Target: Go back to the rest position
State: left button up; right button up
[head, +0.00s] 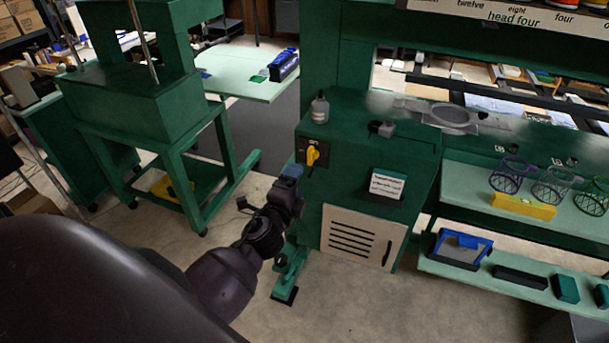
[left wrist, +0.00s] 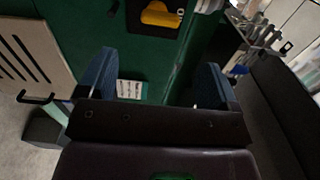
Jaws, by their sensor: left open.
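My left gripper (head: 289,174) is in front of the green machine cabinet (head: 345,142), just below and left of a yellow rotary switch (head: 313,154). In the left wrist view my left gripper (left wrist: 153,80) has its two blue fingers wide apart with nothing between them. The yellow switch (left wrist: 160,14) lies beyond the fingertips in that view, apart from them. My right gripper is in neither view.
A grey bottle (head: 320,108) stands on the cabinet top. A white slotted panel (head: 357,238) is on its front. Shelves at the right hold wire baskets (head: 513,173) and a blue-framed tray (head: 460,248). A green stand (head: 140,105) is at the left. Bare floor (head: 380,310) lies in front.

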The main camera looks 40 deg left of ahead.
pick_arm(q)
jog(key=s+d+f+n+g+h, duration=0.2)
jog(key=s+d+f+n+g, duration=0.1)
jog(key=s+f+n, duration=0.4)
jog(key=s+d+f+n+g+h, duration=0.1)
jog(key=s+d+f+n+g, duration=0.1)
jog(key=s+d+f+n, duration=0.2)
jog(key=s+f+n, duration=0.3)
jog(key=s+f, duration=0.1)
jog(key=s, duration=0.4)
jog(key=shift+d+g+h, duration=0.2)
jog(key=shift+g+h, duration=0.2)
jog(key=shift+s, duration=0.1)
dwell(0.6)
